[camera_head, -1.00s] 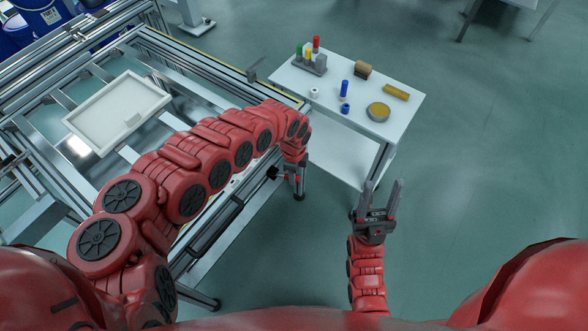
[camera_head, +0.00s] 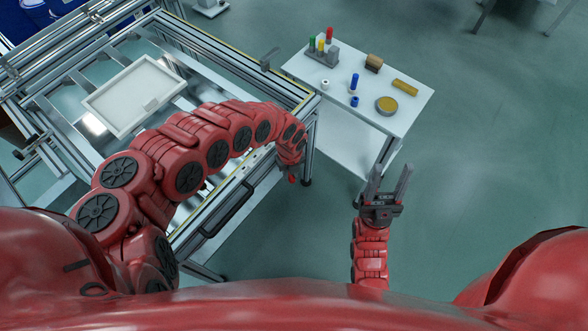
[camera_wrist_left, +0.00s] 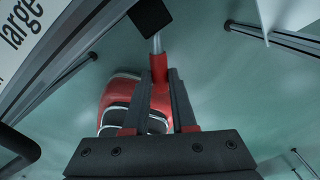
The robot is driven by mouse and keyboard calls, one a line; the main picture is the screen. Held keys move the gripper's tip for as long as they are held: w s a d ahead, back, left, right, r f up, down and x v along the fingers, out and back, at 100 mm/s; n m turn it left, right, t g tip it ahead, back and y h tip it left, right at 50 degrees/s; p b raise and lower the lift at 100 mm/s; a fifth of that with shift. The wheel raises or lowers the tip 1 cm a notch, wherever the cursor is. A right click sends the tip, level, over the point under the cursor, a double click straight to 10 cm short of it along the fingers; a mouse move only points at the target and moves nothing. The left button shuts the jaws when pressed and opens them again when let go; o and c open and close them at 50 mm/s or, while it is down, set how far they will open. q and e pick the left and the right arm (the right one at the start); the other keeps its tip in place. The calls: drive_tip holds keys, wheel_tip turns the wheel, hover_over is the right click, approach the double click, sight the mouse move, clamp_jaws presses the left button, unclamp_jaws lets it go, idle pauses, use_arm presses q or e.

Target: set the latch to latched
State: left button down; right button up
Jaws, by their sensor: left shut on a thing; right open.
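The latch shows in the left wrist view as a black block (camera_wrist_left: 150,17) with a thin metal rod and a red handle (camera_wrist_left: 159,68) on its end. My left gripper (camera_wrist_left: 160,78) is shut on this red handle, one dark finger on either side. In the head view my left gripper (camera_head: 287,168) is at the front right corner of the frame fixture, with its fingers largely hidden by my wrist. A small red part (camera_head: 292,179) shows just below it. My right gripper (camera_head: 391,180) is open and empty, over the floor.
The metal frame fixture (camera_head: 225,60) holds a white panel tray (camera_head: 112,122). A dark bar handle (camera_head: 228,210) runs along its front side. A white side table (camera_head: 340,112) carries pegs in a block, a round tin and small parts. The floor at right is clear.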

use_arm(q)
drive_tip(key=shift+s+a+m, duration=0.15)
drive_tip(key=shift+a+m, duration=0.2)
drive_tip(key=shift+m, duration=0.25)
drive_tip(key=c, duration=0.7)
unclamp_jaws()
drive_tip(key=r+p, duration=0.2)
drive_tip(key=r, duration=0.4)
drive_tip(key=shift+a+r, duration=0.15)
drive_tip(key=shift+a, duration=0.05)
drive_tip(key=r+p, duration=0.9)
drive_tip(key=r, duration=0.2)
drive_tip(key=shift+d+r, duration=0.1)
drive_tip(key=shift+d, duration=0.1)
